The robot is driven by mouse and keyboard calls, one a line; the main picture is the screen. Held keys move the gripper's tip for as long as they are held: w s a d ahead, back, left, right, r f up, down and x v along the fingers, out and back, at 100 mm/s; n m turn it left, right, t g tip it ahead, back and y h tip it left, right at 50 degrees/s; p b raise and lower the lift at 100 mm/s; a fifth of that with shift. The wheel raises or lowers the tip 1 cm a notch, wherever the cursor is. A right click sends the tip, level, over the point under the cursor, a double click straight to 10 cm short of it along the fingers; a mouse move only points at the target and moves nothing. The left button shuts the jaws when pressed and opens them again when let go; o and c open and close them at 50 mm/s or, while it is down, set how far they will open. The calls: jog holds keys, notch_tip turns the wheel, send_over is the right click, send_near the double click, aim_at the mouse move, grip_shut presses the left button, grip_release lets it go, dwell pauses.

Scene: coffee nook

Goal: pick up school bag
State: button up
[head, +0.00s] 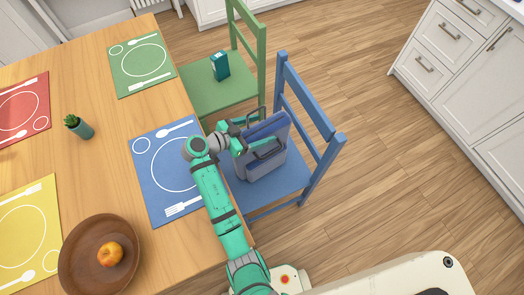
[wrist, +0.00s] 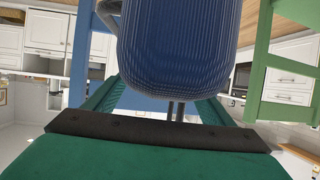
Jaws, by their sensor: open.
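The school bag (head: 267,142) is blue and grey with a dark handle and stands on the seat of the blue chair (head: 292,182). My gripper (head: 243,136) is open at the bag's left side, near its top, on the table side. In the wrist view the bag's ribbed blue body (wrist: 180,45) fills the upper middle, in front of the open fingers of my gripper (wrist: 160,108). A dark strap or handle part shows between the fingers below the bag. I cannot tell whether the fingers touch the bag.
The wooden table (head: 90,80) is left of the chair, with a blue placemat (head: 160,190) under my arm. A green chair (head: 215,95) holding a teal box (head: 220,65) stands behind. White cabinets (head: 450,60) are at right. Wooden floor between is clear.

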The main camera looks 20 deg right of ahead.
jog(key=shift+w+d+f, duration=0.15)
jog(key=shift+d+f, duration=0.1)
jog(key=shift+d, duration=0.25)
jog(key=c, duration=1.9)
jog(key=shift+r, duration=0.1)
grip_shut()
jog(key=shift+r, duration=0.1)
